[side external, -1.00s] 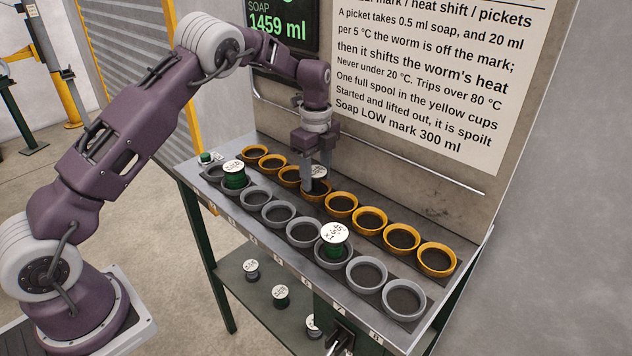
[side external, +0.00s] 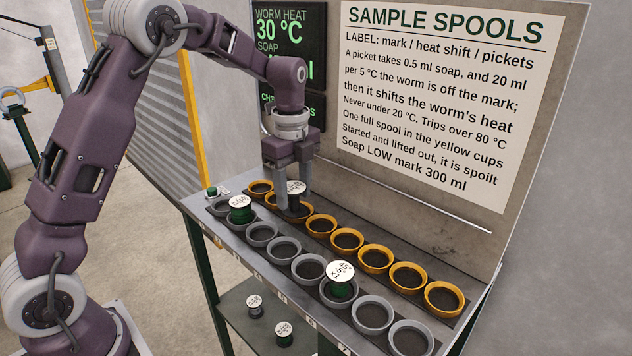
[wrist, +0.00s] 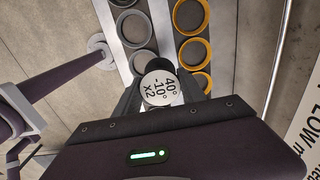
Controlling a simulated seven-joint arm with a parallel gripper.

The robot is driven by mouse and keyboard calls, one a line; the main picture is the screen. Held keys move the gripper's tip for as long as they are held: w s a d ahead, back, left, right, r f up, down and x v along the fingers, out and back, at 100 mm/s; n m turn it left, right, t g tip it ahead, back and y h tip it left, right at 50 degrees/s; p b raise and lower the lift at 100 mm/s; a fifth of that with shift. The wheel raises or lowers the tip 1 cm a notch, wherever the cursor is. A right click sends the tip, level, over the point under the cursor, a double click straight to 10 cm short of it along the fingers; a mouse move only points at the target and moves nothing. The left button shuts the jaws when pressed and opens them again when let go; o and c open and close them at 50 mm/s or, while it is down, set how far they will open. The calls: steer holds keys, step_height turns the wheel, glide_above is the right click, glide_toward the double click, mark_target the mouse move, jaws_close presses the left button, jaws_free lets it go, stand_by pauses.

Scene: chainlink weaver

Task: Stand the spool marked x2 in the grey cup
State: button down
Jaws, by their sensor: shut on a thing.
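My gripper (side external: 294,206) is shut on a spool with a white top (side external: 296,187), low over the yellow row near its far left end. In the wrist view the top of this held spool (wrist: 158,88) reads 40°, -10°, x2, and it looks upright. I cannot tell whether its bottom is clear of the yellow cup below. The row of grey cups (side external: 285,249) runs along the front. A green spool marked x1 (side external: 340,280) stands in one grey cup. Another green spool (side external: 240,210), label unreadable, stands in a grey cup at the far left. The other grey cups look empty.
The yellow cups (side external: 376,260) line the back, and those to the right look empty. A wall panel with a sign (side external: 440,100) and a display (side external: 290,50) rises behind. A green button (side external: 211,192) sits at the far left corner. Spools (side external: 254,306) stand on the lower shelf.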

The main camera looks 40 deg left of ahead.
steer(key=s+f, duration=0.1)
steer(key=f, duration=0.1)
steer(key=s+f, duration=0.1)
steer(key=f, duration=0.1)
steer(key=s+f, duration=0.1)
steer(key=f, duration=0.1)
steer(key=shift+s+d+f, duration=0.15)
steer(key=shift+s+d, duration=0.05)
steer(key=shift+s, duration=0.2)
steer(key=shift+f, duration=0.85)
steer(key=shift+f, duration=0.45)
